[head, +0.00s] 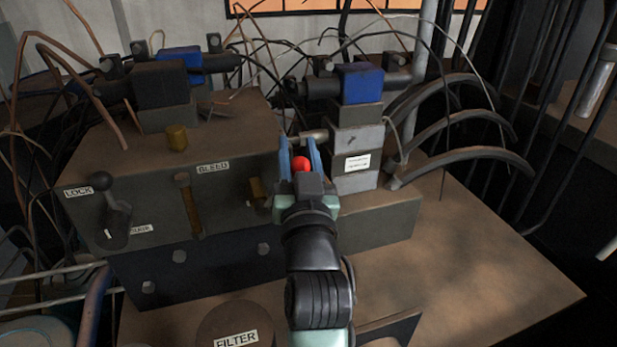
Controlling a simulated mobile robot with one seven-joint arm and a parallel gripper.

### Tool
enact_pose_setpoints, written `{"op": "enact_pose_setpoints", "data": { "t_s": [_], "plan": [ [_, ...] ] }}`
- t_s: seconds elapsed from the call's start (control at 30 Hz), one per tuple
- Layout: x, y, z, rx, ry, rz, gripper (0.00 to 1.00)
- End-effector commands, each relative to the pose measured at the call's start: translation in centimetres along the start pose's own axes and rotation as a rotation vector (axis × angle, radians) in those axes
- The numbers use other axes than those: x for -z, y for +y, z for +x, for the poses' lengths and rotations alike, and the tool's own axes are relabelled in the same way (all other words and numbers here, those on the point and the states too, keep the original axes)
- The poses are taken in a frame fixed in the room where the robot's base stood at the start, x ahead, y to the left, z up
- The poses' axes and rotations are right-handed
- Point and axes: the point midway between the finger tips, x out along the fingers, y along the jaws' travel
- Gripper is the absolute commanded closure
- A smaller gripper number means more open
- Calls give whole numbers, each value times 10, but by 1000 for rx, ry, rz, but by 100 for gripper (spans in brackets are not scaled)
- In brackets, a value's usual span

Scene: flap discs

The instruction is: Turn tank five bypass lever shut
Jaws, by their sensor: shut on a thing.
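A red ball knob (301,163) shows between the two blue fingers of my gripper (298,146), and the fingers are closed on it. I take it as the end of the bypass lever; the rest of the lever is hidden by the fingers. A pale metal shaft (314,135) sticks out to the left from the grey valve block (357,142), just beyond the fingertips. The block carries a white label (357,163) too small to read. I cannot tell the lever's exact angle.
At the left, a brown housing (130,165) carries a black lever (112,205) near a LOCK label and a BLEED label (213,168). Blue-capped valves (361,84) and loose cables stand behind. Curved pipes (455,120) are at right. The bench (490,265) is clear at front right.

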Motion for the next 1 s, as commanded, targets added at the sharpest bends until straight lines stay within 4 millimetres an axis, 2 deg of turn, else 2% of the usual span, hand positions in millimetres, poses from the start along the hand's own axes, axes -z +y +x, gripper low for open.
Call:
{"op": "enact_pose_setpoints", "data": {
  "t_s": [0.6, 1.0],
  "plan": [
    [15, -50, -5, 128, 91, -523, 100],
    [17, -68, -7, 169, 117, -689, 100]
  ]
}}
